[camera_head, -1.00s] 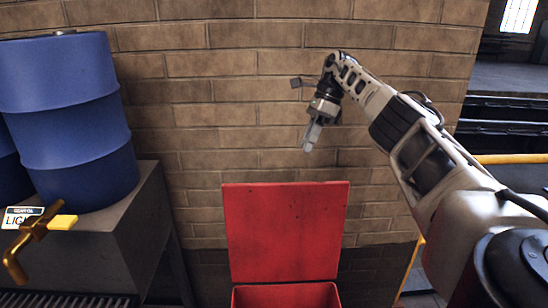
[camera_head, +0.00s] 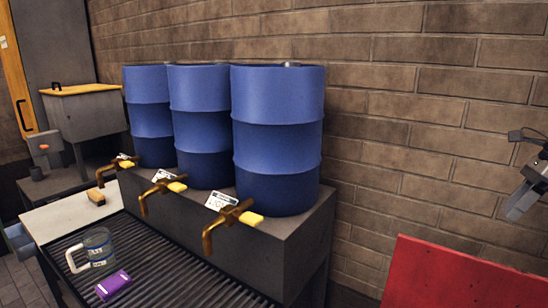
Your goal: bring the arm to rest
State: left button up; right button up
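My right gripper (camera_head: 517,208) shows at the right edge of the head view, pointing down and to the left. It is in the air in front of the brick wall, above the red lid, with nothing seen hanging from it. Its fingers are small and seen at an angle, so I cannot tell whether they are open or shut. Most of my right arm is outside the picture. My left gripper is not in view.
Blue drums (camera_head: 277,135) stand on a dark stand with brass taps (camera_head: 225,225) in front. A measuring jug (camera_head: 97,250) and a purple item (camera_head: 113,285) rest on the slatted tray (camera_head: 180,270). The red lid (camera_head: 450,280) is raised at lower right.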

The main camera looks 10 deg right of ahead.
jog(key=w+a+f+t+y, duration=0.15)
jog(key=w+a+f, duration=0.25)
jog(key=w+a, duration=0.5)
jog(key=w+a+f+t+y, duration=0.1)
jog(key=w+a+f+t, duration=0.25)
jog(key=w+a, duration=0.55)
jog(key=s+a+f+m+t+y, duration=0.15)
jog(key=a+m+t+y, duration=0.4)
jog(key=a, duration=1.65)
jog(key=s+d+f+m+h, duration=0.1)
jog(key=s+f+m+h, duration=0.7)
jog(key=m, duration=0.7)
jog(key=s+d+f+m+h, duration=0.1)
jog(key=s+f+m+h, duration=0.4)
jog(key=s+m, duration=0.75)
jog(key=s+f+m+g, duration=0.2)
jog(key=s+m+g, duration=0.3)
jog(key=s, duration=0.4)
jog(key=s+f+m+g, duration=0.2)
jog(key=s+m+g, duration=0.25)
jog(key=s, duration=0.55)
jog(key=w+a+f+t+y, duration=0.3)
jog(key=w+f+t, duration=0.3)
jog(key=f, duration=0.3)
jog(key=shift+w+a+f+t, duration=0.15)
jog(key=shift+a+f+t, duration=0.3)
jog(key=shift+a, duration=0.45)
